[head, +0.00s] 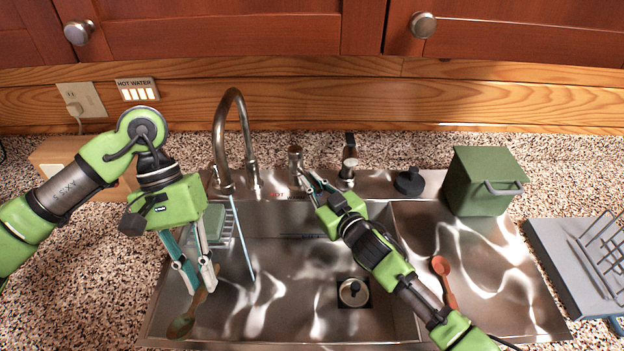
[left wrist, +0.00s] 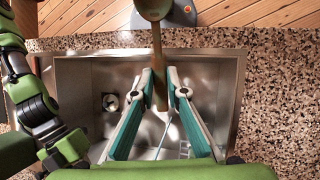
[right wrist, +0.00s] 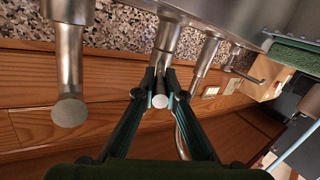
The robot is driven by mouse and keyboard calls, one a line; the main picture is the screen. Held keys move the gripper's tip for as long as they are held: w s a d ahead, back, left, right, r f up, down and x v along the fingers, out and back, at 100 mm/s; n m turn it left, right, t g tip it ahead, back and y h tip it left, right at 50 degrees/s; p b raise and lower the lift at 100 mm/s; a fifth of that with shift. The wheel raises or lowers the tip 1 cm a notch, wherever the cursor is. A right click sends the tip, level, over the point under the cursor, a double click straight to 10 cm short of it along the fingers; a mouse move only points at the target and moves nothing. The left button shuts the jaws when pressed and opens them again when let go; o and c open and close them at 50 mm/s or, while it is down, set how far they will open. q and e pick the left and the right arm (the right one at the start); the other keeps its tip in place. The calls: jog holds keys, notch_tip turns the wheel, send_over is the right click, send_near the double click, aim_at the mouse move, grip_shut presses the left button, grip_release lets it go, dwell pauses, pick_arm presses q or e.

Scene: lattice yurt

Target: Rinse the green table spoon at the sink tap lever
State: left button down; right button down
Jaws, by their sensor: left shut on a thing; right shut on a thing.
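The table spoon (head: 183,326) has an olive-green bowl and a brown handle. My left gripper (head: 201,285) is shut on its handle, bowl toward the front left edge of the sink. The left wrist view shows the handle (left wrist: 157,60) between the fingertips. A thin pale-blue water stream (head: 243,240) falls from the arched spout (head: 223,180) into the basin; the spoon is apart from it, to its left. My right gripper (head: 306,184) is shut on the tap lever (head: 295,157), whose round end (right wrist: 160,101) shows between the fingertips.
An orange spoon (head: 446,280) lies on the right drainboard, near a green box (head: 478,185). A black stopper (head: 409,182) and a dispenser (head: 349,165) stand behind the sink. A green sponge (head: 213,222) sits at the basin's left. The drain (head: 353,292) is uncovered by objects.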

jog(key=c, duration=2.1)
grip_release()
jog(key=v, duration=1.2)
pick_arm(q)
jog(key=shift+r, duration=0.1)
pick_arm(e)
jog(key=shift+w+r, duration=0.1)
jog(key=shift+r, duration=0.05)
